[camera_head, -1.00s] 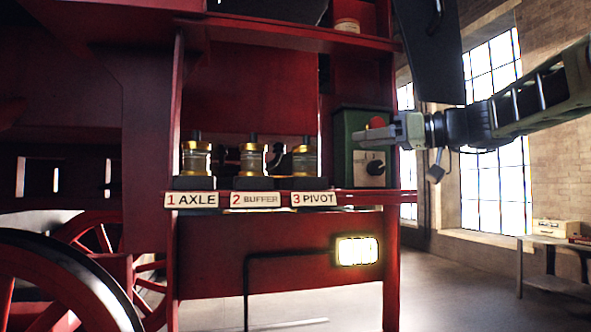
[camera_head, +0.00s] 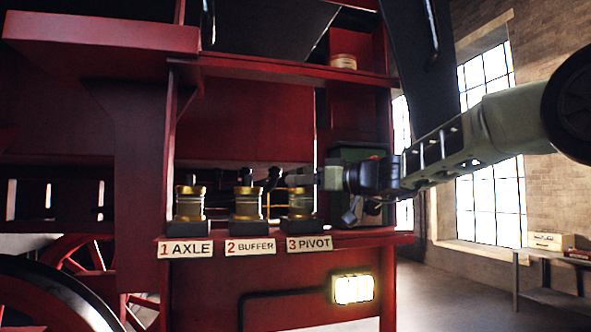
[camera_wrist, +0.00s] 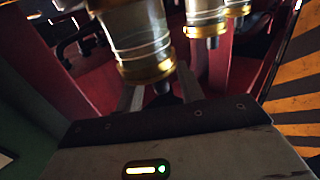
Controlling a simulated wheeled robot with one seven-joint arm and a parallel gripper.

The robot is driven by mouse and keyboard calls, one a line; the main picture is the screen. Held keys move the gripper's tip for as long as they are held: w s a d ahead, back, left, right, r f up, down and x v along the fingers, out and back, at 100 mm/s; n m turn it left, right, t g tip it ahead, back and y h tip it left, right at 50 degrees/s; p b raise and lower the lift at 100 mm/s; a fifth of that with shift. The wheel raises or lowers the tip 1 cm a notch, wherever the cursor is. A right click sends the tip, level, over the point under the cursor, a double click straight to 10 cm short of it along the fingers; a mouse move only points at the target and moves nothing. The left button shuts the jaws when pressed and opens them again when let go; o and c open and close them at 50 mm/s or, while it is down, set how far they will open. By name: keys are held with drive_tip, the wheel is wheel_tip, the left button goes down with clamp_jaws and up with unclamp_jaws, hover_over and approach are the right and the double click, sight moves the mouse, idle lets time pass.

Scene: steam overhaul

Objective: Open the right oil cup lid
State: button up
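Three glass oil cups with brass rims stand in a row on the red shelf. The right oil cup (camera_head: 298,203) is above the "3 PIVOT" label, and it fills the upper middle of the wrist view (camera_wrist: 140,38). Its brass lid (camera_wrist: 150,73) looks shut, with a small dark knob (camera_wrist: 162,88) on it. My gripper (camera_head: 303,179) reaches in from the right at lid height and hides part of the lid in the head view. In the wrist view its fingers (camera_wrist: 160,95) are apart, with the knob between them and gaps visible.
The buffer cup (camera_head: 247,203) stands close on the left, then the axle cup (camera_head: 189,203). A green box (camera_head: 345,153) is behind my arm. A red upper shelf (camera_head: 260,68) runs above the cups. A lit lamp (camera_head: 353,289) is below.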

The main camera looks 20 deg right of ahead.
drive_tip(key=shift+p+x, duration=0.3)
drive_tip(key=shift+x, duration=0.75)
clamp_jaws()
